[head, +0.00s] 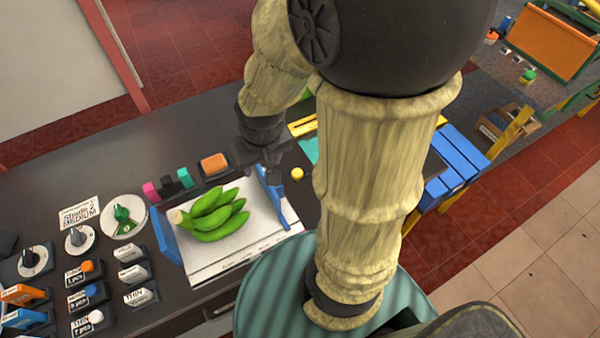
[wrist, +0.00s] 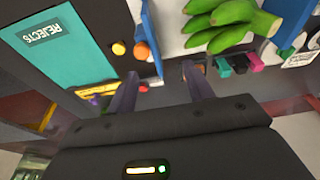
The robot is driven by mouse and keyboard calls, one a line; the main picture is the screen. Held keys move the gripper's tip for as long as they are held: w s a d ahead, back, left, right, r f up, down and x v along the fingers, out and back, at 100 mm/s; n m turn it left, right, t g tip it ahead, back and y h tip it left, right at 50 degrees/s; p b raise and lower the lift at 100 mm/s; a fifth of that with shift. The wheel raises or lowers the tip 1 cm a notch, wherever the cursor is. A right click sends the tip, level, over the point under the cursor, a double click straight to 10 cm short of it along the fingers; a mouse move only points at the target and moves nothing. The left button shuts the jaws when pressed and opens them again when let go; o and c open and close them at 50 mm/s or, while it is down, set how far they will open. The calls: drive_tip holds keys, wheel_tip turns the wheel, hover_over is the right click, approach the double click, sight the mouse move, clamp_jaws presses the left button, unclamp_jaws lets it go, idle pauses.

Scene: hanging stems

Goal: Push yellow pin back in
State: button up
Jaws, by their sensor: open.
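The yellow pin (head: 297,174) shows as a small round yellow head on the dark counter, just right of the tray's right blue side. In the wrist view a round yellow head (wrist: 118,48) lies beyond my left finger, beside an orange one (wrist: 141,50) by the blue side. How far it stands out of its hole I cannot tell. My gripper (head: 268,170) is above the counter near the tray's back right corner, left of the pin. Its fingers (wrist: 160,72) are apart in the wrist view, with nothing held between them.
Green bananas (head: 212,214) lie on the white tray (head: 212,262) between blue sides (head: 272,200). Pink, green and orange blocks (head: 214,163) stand behind it. Knobs and labelled buttons (head: 90,290) fill the left. A teal REJECTS sheet (wrist: 62,60) lies beyond the pin. My arm hides part of the counter.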

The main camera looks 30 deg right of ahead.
sight(297, 172)
drive_tip(key=w+d+m+g+y+p, duration=0.1)
drive_tip(key=w+d+m+p, duration=0.1)
drive_tip(key=d, duration=0.4)
drive_tip(key=w+d+f+m+g+y+p, duration=0.1)
drive_tip(key=w+d+m+y+p, duration=0.1)
drive_tip(key=d+m, duration=0.4)
drive_tip(key=w+d+f+m+g+y+p, duration=0.1)
drive_tip(key=w+d+m+g+p, duration=0.1)
drive_tip(key=d+m+p, duration=0.3)
drive_tip(key=shift+w+d+f+m+p, duration=0.15)
drive_tip(key=shift+w+d+m+p, duration=0.2)
drive_tip(key=shift+w+d, duration=0.35)
drive_tip(key=p+x, duration=0.5)
drive_tip(key=x, duration=1.2)
drive_tip(key=shift+s+a+f, duration=0.1)
drive_tip(key=shift+s+a, duration=0.05)
drive_tip(key=shift+a, duration=0.1)
